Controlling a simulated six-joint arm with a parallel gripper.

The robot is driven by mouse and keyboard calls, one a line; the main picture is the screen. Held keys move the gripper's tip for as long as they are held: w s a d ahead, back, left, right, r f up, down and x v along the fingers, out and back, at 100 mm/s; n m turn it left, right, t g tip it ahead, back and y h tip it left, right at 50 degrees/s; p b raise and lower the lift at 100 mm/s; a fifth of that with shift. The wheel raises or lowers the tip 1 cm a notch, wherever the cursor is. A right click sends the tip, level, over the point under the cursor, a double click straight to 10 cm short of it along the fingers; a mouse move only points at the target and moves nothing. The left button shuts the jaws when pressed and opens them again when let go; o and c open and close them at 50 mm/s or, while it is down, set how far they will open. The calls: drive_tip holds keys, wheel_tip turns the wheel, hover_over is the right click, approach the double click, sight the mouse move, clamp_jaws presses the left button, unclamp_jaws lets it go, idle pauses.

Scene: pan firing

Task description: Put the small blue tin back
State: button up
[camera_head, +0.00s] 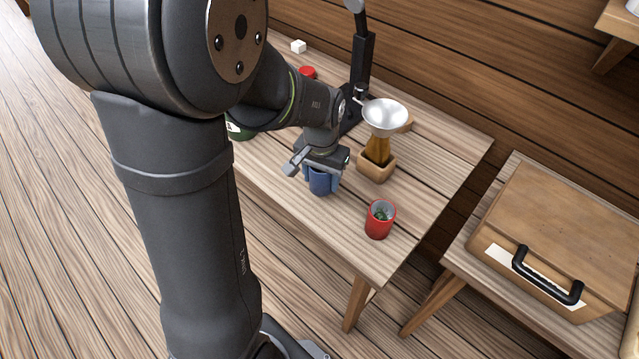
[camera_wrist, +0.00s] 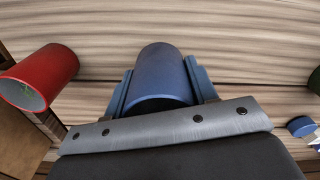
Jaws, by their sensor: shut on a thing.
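The small blue tin (camera_head: 319,186) is between the fingers of my gripper (camera_head: 322,178), over the middle of the table near its front edge. In the wrist view the tin (camera_wrist: 160,75) fills the space between the two blue fingers of my gripper (camera_wrist: 160,88), which are shut on its sides. I cannot tell whether its base touches the table. My gripper hides the tin's top in the head view.
A red cup (camera_head: 380,220) with green bits inside stands right of the tin. A funnel (camera_head: 385,115) sits over an amber vessel in a wooden holder (camera_head: 376,168) behind. A green canister (camera_head: 238,131) is left, partly hidden. A wooden box (camera_head: 560,235) stands on the right table.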

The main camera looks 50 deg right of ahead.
sight(321, 187)
drive_tip(key=shift+f, duration=1.8)
drive_tip(key=shift+f, duration=0.2)
drive_tip(key=o, duration=1)
drive_tip(key=shift+r, duration=0.1)
wheel_tip(321, 187, up, 12)
